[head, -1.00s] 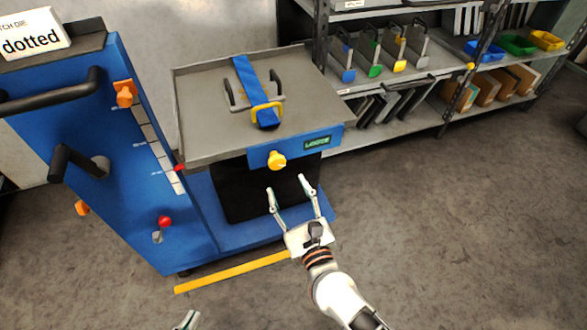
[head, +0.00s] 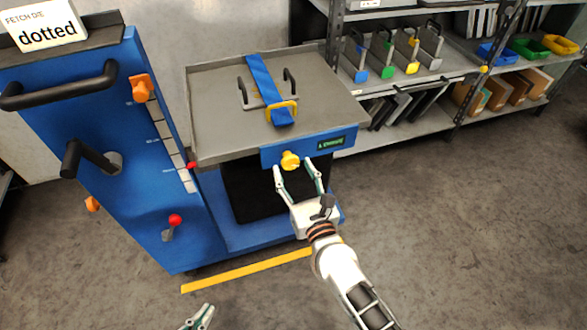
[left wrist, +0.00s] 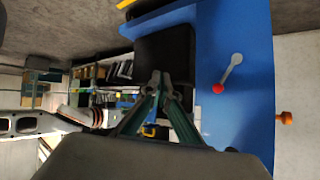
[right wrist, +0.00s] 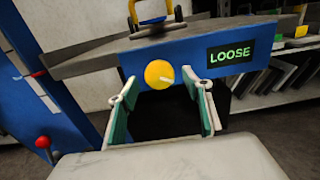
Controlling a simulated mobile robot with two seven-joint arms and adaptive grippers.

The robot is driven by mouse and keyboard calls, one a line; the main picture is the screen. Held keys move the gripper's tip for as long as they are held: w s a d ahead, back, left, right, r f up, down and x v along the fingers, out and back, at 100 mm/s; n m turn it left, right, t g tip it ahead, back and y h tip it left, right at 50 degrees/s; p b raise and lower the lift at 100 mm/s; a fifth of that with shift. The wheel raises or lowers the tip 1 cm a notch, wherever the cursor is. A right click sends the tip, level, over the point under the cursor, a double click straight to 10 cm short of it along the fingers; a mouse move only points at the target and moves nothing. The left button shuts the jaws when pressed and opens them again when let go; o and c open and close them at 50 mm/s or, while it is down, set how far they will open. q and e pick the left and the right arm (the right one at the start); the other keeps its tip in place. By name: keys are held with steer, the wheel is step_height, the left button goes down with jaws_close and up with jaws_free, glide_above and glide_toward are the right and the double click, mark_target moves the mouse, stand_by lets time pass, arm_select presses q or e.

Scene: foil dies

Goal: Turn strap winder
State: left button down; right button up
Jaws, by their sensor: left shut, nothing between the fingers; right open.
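The strap winder is a yellow knob (head: 290,161) on the blue front face of the cart's tray; it also shows in the right wrist view (right wrist: 159,73). Beside it a green display (right wrist: 231,54) reads LOOSE.
The blue cart panel (head: 120,200) on the left carries black handles, an orange knob (head: 140,88) and a red-tipped lever (head: 175,220). A sign (head: 45,25) reads "FETCH DIE dotted". Shelves (head: 430,120) with dies and bins stand behind right. The floor at right is clear.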

steer(key=shift+w+a, duration=0.15)
steer(key=shift+w, duration=0.2)
steer(key=c, duration=1.1)
arm_select(q)
steer(key=shift+w+r, duration=0.3)
